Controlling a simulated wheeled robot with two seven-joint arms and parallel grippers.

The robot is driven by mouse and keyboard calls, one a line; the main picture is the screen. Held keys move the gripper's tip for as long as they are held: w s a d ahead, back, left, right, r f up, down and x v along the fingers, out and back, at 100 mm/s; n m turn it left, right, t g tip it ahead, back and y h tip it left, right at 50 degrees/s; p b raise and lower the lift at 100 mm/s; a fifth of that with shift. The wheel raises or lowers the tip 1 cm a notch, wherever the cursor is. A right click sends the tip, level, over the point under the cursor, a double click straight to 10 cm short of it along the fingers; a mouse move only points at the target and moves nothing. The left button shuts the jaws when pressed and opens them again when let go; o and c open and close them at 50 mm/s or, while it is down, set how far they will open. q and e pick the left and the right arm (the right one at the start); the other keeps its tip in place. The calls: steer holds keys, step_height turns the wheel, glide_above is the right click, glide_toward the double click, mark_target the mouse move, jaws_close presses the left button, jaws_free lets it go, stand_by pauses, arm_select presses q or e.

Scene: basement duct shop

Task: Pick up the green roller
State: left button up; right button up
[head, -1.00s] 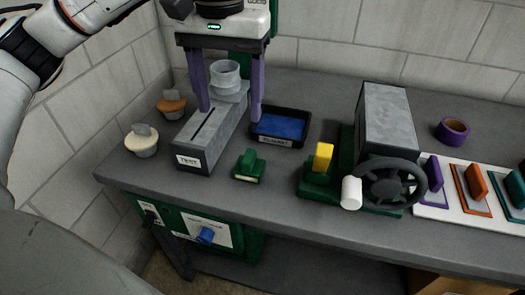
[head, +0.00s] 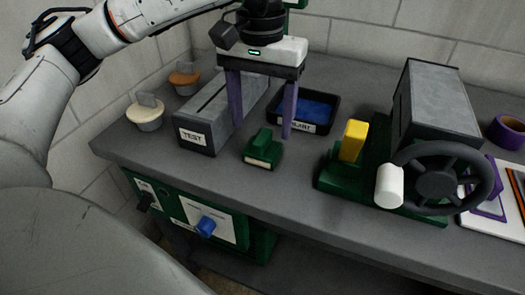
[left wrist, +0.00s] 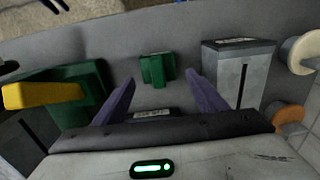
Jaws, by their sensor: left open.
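The green roller (head: 262,152) is a small dark green piece with a raised grip and a pale front face. It sits upright on the grey bench near the front edge, right of the TEST box. My left gripper (head: 262,128) is open, with its two purple fingers pointing down, above and behind the roller and not touching it. In the left wrist view the roller (left wrist: 155,69) lies ahead of the gap between the open fingertips (left wrist: 160,78). Nothing is held. My right gripper is not in view.
The grey TEST box (head: 207,137) stands left of the roller, with a dark tray (head: 335,118) with blue inside behind it. A green machine with a yellow block (head: 353,141) and black handwheel (head: 440,178) stands right. Two small tubs (head: 146,117) are far left.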

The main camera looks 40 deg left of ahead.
mark_target(262, 135)
arm_select(q)
steer(key=f, duration=0.6)
steer(key=shift+s+d+f, duration=0.15)
steer(key=shift+d+f, duration=0.05)
steer(key=shift+f, duration=0.1)
steer(key=shift+c, duration=0.2)
steer(key=c, duration=0.9)
step_height(262, 135, up, 10)
steer(key=shift+r, duration=0.1)
steer(key=shift+c, duration=0.2)
steer(key=o, duration=0.5)
steer(key=c, duration=0.3)
steer(key=shift+c, duration=0.3)
